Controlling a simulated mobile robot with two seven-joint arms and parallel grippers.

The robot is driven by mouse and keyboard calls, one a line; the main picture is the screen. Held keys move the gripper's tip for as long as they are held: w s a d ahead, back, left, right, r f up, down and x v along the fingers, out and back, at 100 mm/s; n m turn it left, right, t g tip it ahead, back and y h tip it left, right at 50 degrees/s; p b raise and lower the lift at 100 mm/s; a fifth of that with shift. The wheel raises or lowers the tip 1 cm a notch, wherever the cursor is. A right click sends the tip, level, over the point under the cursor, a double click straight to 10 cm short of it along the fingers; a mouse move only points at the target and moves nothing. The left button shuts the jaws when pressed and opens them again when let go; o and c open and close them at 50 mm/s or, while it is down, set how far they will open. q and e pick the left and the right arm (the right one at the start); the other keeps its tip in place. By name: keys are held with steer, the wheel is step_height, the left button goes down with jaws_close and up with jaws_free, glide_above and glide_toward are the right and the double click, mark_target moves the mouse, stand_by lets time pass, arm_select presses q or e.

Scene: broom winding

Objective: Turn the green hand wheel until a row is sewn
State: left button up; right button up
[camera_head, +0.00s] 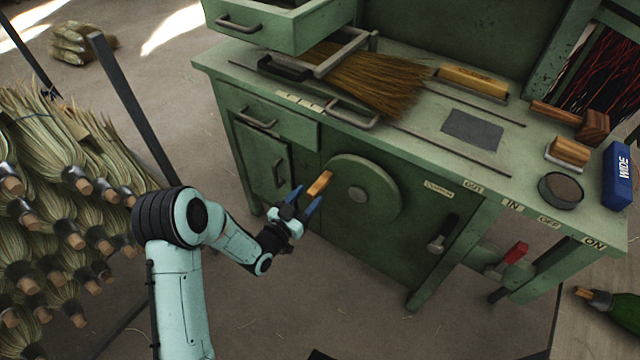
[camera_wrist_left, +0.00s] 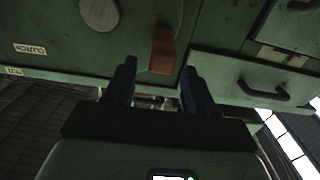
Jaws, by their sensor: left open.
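The green hand wheel (camera_head: 372,200) is a round disc on the front of the green bench, with a grey hub in its middle. Its wooden crank handle (camera_head: 320,183) sticks out at the wheel's left edge. My left gripper (camera_head: 302,200) is open just in front of and left of the handle, with nothing between its blue fingertips that I can make out. In the left wrist view the handle (camera_wrist_left: 162,50) shows beyond the gap between the dark fingers (camera_wrist_left: 155,80), and the hub (camera_wrist_left: 100,14) is at upper left. A straw broom head (camera_head: 375,80) lies on the bench under a metal clamp frame. My right gripper is not in view.
A drawer (camera_head: 262,118) and a cupboard door with pull handles are left of the wheel. A black lever (camera_head: 440,238) and a red-handled lever (camera_head: 512,256) are at its right. Bundled brooms (camera_head: 60,190) are stacked at far left. The floor before the bench is clear.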

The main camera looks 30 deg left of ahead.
mark_target(330, 172)
arm_select(q)
steer(key=w, duration=0.6)
steer(key=shift+w+d+f+b, duration=0.1)
steer(key=shift+w+d+b, duration=0.15)
steer(key=shift+w+b, duration=0.05)
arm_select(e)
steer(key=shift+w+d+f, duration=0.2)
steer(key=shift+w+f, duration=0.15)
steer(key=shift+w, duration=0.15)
arm_select(q)
jaws_close()
